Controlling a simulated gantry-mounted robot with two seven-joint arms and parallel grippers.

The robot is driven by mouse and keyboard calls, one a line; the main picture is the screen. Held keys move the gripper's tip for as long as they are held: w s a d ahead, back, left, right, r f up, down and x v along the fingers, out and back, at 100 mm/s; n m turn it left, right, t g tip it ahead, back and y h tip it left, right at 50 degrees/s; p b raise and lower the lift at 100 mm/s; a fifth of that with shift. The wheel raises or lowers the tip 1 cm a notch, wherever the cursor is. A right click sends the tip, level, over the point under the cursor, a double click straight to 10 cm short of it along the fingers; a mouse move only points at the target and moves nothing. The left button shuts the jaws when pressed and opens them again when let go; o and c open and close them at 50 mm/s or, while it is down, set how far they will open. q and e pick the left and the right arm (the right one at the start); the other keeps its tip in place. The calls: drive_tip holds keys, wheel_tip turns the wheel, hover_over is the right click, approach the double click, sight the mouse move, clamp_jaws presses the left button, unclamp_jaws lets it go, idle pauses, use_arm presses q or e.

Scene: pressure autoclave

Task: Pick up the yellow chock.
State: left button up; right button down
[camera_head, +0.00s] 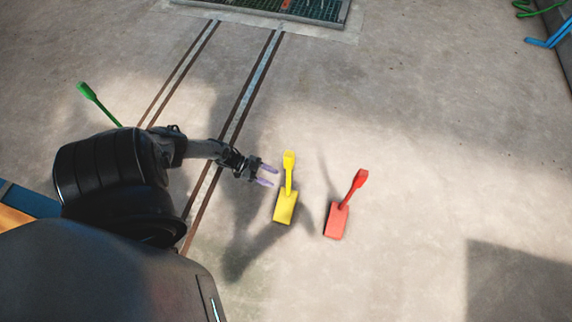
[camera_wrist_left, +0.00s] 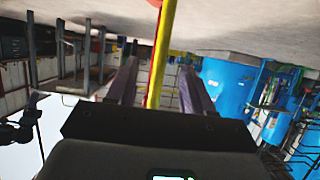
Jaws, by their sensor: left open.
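The yellow chock (camera_head: 285,206) stands on the concrete floor near the middle of the head view, its handle rising from a block base. My left gripper (camera_head: 269,174) is open just left of the yellow handle, with its two purple fingers pointing toward it. In the left wrist view, the yellow handle (camera_wrist_left: 161,55) runs upright between the two open fingers (camera_wrist_left: 159,88). The fingers appear apart from it. The wrist picture looks upside down, with the floor at the top. My right gripper is not in view.
A red chock (camera_head: 337,219) stands close to the right of the yellow one. A green handle (camera_head: 97,102) shows behind my left arm. Two rails (camera_head: 239,110) run across the floor, with a grate (camera_head: 290,10) at the back. The floor right of the red chock is clear.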

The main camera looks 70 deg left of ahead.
use_arm(q)
drive_tip(key=b+x, duration=0.3)
drive_tip(key=x, duration=0.7)
drive_tip(key=shift+w+b, duration=0.25)
drive_tip(key=shift+b, duration=0.05)
drive_tip(key=shift+r, duration=0.1)
drive_tip(key=shift+s, duration=0.1)
drive_tip(key=shift+c, duration=1)
clamp_jaws()
drive_tip(key=shift+r, duration=0.1)
